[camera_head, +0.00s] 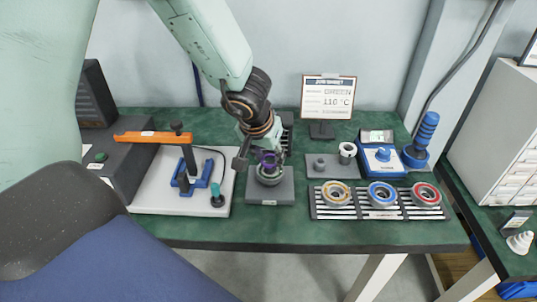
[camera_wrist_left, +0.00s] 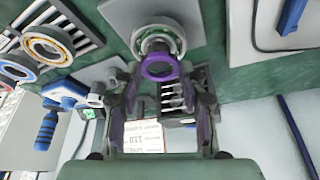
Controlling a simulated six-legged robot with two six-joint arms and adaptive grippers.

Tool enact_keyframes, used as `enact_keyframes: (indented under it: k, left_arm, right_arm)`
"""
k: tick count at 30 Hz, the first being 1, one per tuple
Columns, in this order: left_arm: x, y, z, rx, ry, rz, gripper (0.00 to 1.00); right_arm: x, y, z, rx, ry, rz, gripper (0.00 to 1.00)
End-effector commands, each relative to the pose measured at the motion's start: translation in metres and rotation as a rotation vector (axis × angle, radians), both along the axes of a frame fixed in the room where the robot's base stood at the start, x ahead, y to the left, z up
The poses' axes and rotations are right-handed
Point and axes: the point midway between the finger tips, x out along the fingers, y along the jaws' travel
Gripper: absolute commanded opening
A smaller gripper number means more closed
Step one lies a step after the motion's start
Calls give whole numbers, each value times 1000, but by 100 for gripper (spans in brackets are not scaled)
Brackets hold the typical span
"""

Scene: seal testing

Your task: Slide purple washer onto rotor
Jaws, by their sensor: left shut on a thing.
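My left gripper (camera_head: 258,150) reaches down from above over the grey block in the middle of the table. It is shut on the purple washer (camera_head: 267,158). The purple washer also shows in the left wrist view (camera_wrist_left: 161,67), as a ring between the two fingertips (camera_wrist_left: 160,84). The rotor (camera_head: 269,177) is a metal ringed part on the grey block (camera_head: 270,194). In the left wrist view, the rotor (camera_wrist_left: 160,38) shows just beyond the washer. The washer is over the rotor or close beside it; I cannot tell whether they touch. My right gripper is not in view.
A striped rack (camera_head: 352,212) holds yellow, blue and red rings at the right. Behind it stand a grey plate with small parts (camera_head: 318,166), a blue device (camera_head: 383,160) and a blue-handled tool (camera_head: 424,135). An orange-armed press (camera_head: 150,137) stands on the left.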

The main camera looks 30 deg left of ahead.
Motion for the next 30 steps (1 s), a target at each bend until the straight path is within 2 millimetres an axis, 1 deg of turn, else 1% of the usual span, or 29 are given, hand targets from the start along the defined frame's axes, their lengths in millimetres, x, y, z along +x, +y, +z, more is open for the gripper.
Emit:
enact_keyframes:
  k: [20,30]
  left_arm:
    - [0,-2,1,-1,0,0,10]
    - [0,-2,0,0,0,0,10]
  right_arm:
    - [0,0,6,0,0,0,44]
    - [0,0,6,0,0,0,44]
